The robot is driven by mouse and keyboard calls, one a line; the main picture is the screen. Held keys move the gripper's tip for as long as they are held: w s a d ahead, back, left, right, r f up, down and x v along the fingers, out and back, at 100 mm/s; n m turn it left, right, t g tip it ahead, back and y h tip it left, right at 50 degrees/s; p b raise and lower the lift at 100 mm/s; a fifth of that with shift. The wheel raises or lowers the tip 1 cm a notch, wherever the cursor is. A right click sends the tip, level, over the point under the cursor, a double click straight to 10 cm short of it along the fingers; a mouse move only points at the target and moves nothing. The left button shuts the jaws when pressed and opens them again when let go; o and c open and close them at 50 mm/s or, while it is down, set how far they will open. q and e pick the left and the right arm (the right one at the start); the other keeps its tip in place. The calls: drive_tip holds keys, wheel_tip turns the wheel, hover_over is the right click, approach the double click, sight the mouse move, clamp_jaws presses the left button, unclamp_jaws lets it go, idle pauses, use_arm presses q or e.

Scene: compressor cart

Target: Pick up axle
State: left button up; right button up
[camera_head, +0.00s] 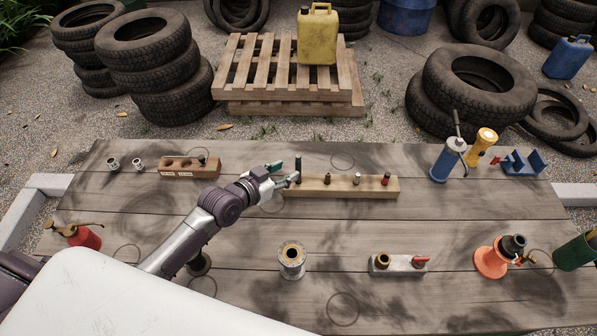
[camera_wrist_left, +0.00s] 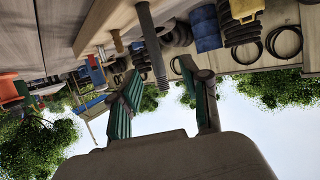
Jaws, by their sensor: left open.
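A wooden block (camera_head: 342,187) on the plank table carries several upright pegs. The tallest is a dark rod (camera_head: 298,164) at its left end, which looks like the axle. My left gripper (camera_head: 283,176) is open at that end of the block, beside the rod. In the left wrist view, which is upside down, the rod (camera_wrist_left: 151,45) reaches into the space between the green fingertips (camera_wrist_left: 163,92). Gaps show on both sides of it, so it is not gripped. My right gripper is not in view.
A smaller holed wooden block (camera_head: 189,168) stands to the left. A metal cylinder (camera_head: 292,261), a grey block with fittings (camera_head: 398,265) and an orange-based item (camera_head: 492,260) stand nearer. A blue pump (camera_head: 449,160) stands right. Bare planks lie between them.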

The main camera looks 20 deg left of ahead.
sight(298, 164)
use_arm(q)
drive_tip(key=shift+d+r+p+x, duration=0.15)
drive_tip(key=shift+p+x, duration=0.15)
drive_tip(key=shift+x, duration=1.2)
drive_tip(key=shift+d+r+p+x, duration=0.1)
drive_tip(key=shift+p+x, duration=0.2)
drive_tip(key=shift+x, duration=1.2)
drive_tip(key=shift+s, duration=0.1)
drive_tip(key=shift+c, duration=0.5)
clamp_jaws()
drive_tip(key=shift+r, duration=0.1)
